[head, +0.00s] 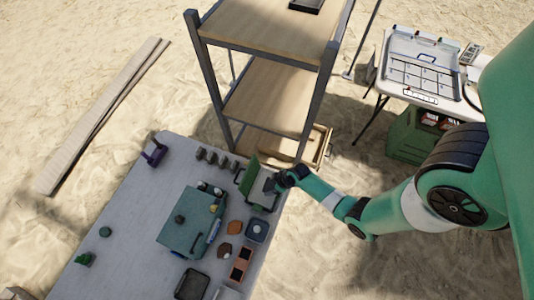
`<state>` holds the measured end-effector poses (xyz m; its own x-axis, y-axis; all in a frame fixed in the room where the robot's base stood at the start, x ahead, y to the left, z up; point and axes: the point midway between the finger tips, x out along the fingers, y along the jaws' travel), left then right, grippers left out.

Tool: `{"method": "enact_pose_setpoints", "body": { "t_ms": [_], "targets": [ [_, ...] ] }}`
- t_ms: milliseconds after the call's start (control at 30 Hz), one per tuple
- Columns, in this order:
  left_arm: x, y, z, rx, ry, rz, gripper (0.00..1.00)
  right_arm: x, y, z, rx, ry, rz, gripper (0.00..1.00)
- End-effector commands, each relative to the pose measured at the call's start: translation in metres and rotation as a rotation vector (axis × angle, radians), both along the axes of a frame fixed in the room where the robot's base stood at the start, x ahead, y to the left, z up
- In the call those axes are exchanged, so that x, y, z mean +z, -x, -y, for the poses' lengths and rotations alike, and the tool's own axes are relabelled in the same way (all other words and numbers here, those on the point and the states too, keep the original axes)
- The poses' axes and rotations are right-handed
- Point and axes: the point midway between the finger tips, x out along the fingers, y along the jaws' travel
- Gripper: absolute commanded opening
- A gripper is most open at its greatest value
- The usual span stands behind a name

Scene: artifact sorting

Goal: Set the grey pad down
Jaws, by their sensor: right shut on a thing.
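My right gripper (273,185) reaches in from the right, over the far right corner of the work table. It is shut on a small grey thing, most likely the grey pad (268,187), whose outline is partly hidden by the fingers. The pad is at an open green case (251,173) with a raised lid; I cannot tell whether it touches the case. My left gripper does not show.
The grey work table (135,225) holds a teal mat (180,240), a dark tray (192,284), a blue-grey square dish (257,229) and a purple stand (154,153). A wooden shelf rack (268,97) stands just behind. The table's left part is mostly clear.

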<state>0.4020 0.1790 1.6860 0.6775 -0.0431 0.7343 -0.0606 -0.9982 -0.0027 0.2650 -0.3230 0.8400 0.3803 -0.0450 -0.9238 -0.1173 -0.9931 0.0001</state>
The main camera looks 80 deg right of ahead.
Motion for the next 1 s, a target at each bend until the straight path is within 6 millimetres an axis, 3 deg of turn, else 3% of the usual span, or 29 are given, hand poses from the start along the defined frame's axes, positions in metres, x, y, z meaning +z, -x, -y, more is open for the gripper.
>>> {"method": "enact_pose_setpoints", "body": {
  "t_ms": [100,333,533,933,967,1000],
  "targets": [
    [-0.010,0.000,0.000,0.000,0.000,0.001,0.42,-0.016,-0.013,0.001,0.001,0.000,0.001,0.34],
    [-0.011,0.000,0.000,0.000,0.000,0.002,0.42,-0.021,-0.018,0.002,0.000,0.000,0.001,0.34],
    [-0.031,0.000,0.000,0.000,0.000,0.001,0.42,-0.054,-0.022,0.002,0.000,0.000,-0.001,0.34],
    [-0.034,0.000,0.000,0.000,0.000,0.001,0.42,-0.059,-0.021,0.002,0.000,0.000,0.001,0.34],
    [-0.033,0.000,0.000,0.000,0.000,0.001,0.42,-0.059,-0.021,0.002,0.000,0.000,0.000,0.88],
    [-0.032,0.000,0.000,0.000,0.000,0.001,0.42,-0.058,-0.021,0.002,0.000,0.000,0.001,0.95]
  ]
}}
